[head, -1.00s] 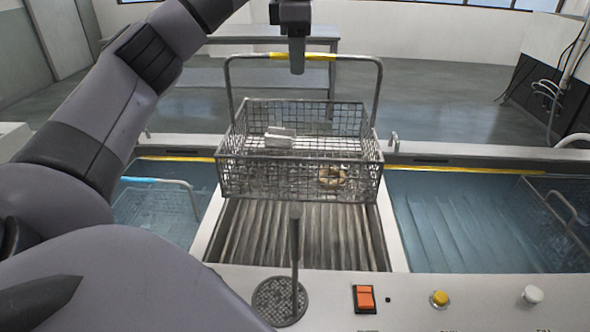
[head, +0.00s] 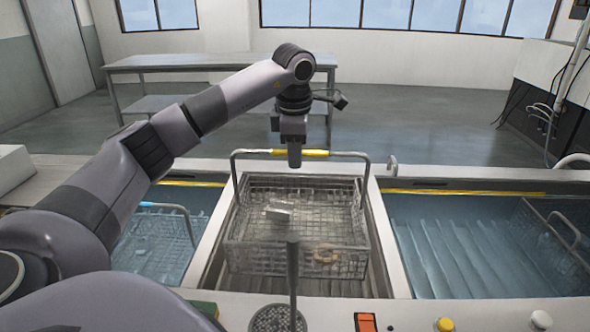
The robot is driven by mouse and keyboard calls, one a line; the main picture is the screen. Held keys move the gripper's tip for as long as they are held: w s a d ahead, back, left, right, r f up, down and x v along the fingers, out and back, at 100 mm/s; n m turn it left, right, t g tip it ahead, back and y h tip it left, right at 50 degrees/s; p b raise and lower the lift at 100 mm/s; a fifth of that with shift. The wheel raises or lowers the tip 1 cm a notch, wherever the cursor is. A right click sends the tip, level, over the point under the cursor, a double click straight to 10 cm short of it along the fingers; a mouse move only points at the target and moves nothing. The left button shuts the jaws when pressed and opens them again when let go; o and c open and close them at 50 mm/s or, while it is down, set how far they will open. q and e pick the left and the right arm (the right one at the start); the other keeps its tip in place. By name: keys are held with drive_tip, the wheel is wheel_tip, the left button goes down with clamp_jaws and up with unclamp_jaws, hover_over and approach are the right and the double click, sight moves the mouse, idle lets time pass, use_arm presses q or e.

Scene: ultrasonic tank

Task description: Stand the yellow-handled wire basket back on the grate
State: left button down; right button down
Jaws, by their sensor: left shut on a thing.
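The wire basket (head: 285,260) hangs upright inside the centre bay, between the two water tanks. The slatted grate (head: 345,286) shows below and in front of the basket. I cannot tell whether the basket's underside touches the grate. My right gripper is not in view.
Water tanks lie at left (head: 140,255) and right (head: 440,240), each with another wire basket. A dark upright post (head: 292,270) stands in front of the bay. The front panel carries an orange switch (head: 366,322) and knobs. A metal table (head: 180,66) stands behind.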

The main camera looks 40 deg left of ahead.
use_arm(q)
drive_tip(key=shift+f, duration=2)
drive_tip(key=c, duration=1)
unclamp_jaws()
drive_tip(key=shift+c, duration=0.2)
wheel_tip(320, 180, up, 12)
drive_tip(key=s+d, duration=0.1)
drive_tip(key=shift+s+d, duration=0.15)
drive_tip(key=shift+s, duration=0.2)
drive_tip(key=shift+f, duration=0.15)
